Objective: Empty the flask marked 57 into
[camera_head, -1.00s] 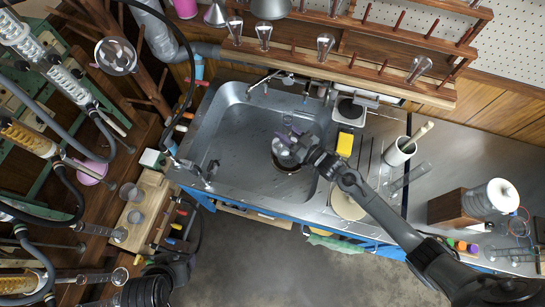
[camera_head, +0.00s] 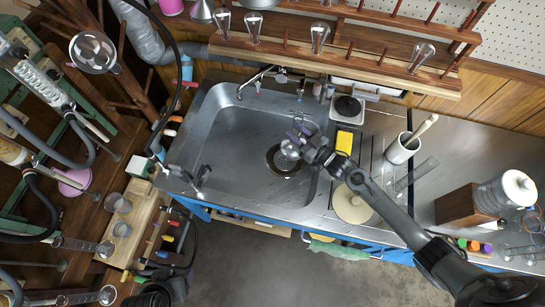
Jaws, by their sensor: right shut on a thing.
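My right gripper (camera_head: 301,137) reaches in from the right, over the right part of the steel sink (camera_head: 232,150). Its jaws are shut on a small clear glass flask (camera_head: 290,149). The flask is above the upper right edge of the round dark drain (camera_head: 284,165) and partly covers it in view. I cannot read any mark on the flask, nor tell whether it holds liquid or how far it is tilted.
A faucet (camera_head: 262,78) stands at the sink's back edge. A yellow sponge (camera_head: 344,142), a small scale (camera_head: 347,107) and a white mug (camera_head: 402,148) stand right of the sink. Upturned flasks hang on the wooden rack (camera_head: 340,68). Glass condensers (camera_head: 48,80) crowd the left.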

